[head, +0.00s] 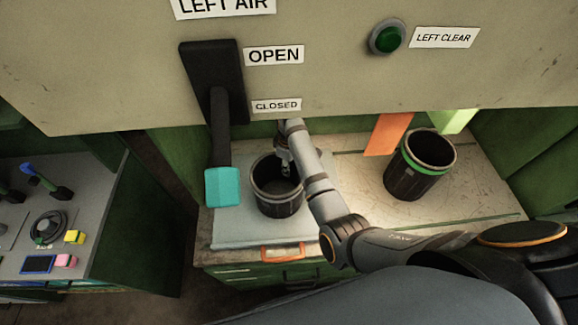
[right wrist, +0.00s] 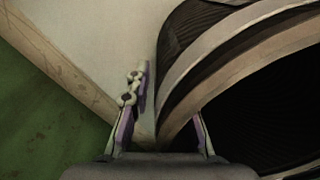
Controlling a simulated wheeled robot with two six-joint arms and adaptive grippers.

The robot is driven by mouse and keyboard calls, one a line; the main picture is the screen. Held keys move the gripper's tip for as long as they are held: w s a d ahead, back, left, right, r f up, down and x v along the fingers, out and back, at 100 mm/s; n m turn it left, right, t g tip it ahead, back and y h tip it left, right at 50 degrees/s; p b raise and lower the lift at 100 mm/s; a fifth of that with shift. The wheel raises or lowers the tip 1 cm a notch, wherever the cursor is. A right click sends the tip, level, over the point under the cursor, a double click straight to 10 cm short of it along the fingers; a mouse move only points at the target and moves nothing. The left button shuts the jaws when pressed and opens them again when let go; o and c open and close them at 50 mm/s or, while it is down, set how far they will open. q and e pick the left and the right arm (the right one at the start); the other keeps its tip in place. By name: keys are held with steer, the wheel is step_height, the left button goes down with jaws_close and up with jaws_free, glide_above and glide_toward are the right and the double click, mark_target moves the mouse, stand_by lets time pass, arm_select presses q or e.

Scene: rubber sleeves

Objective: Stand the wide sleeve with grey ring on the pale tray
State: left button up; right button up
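The wide black sleeve with a grey ring (head: 278,204) stands upright, open end up, on the pale tray (head: 235,233) at the left of the counter. My right gripper (head: 285,168) is at the sleeve's far rim, partly hidden by my own arm. In the right wrist view, the sleeve's pale ring and dark ribbed inside (right wrist: 240,75) fill the right side. The fingers of my right gripper (right wrist: 165,120) are spread, one on each side of the rim wall, with a gap showing at the left finger. My left gripper is not in view.
A dark sleeve with a green ring (head: 418,175) stands on the counter at the right. A lever with a teal handle (head: 222,187) hangs beside the tray's left. A panel with a green button (head: 387,38) overhangs the back. An orange handle (head: 282,253) is at the front.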

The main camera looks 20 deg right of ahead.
steer(key=shift+r, duration=0.55)
step_height(320, 180, up, 6)
steer(key=shift+w+r+b, duration=0.1)
steer(key=shift+b, duration=0.4)
step_height(320, 180, up, 4)
steer(key=shift+r+p, duration=0.1)
steer(key=shift+p, duration=1.15)
steer(key=shift+d+r+p, duration=0.1)
steer(key=shift+r+p, duration=0.4)
steer(key=shift+p, duration=0.05)
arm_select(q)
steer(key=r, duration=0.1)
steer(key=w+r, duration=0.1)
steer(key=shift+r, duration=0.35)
arm_select(e)
steer(key=shift+f, duration=0.1)
